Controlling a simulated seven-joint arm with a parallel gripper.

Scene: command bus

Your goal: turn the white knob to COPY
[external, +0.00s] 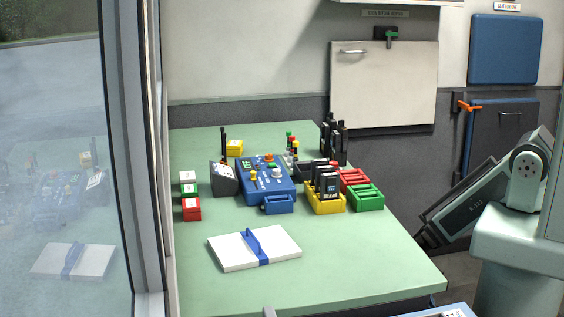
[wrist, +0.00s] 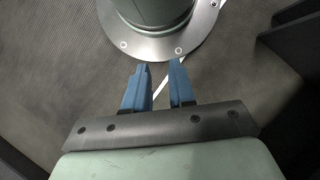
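The blue control box (external: 266,187) stands near the middle of the green table in the external view. On its top, a small white knob (external: 276,170) shows at the right side, with orange and yellow knobs near it. The knob's pointer and the COPY label are too small to read. My gripper (wrist: 160,72) shows in the wrist view with two blue fingers apart and nothing between them. It points down at the floor by my round base, away from the table. I cannot make out the fingers in the external view.
On the green table (external: 360,262), yellow (external: 325,206), red and green trays stand right of the box. A dark slanted unit (external: 223,178) and small coloured boxes stand left. A white book with a blue strap (external: 255,247) lies in front. The table's front right is clear.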

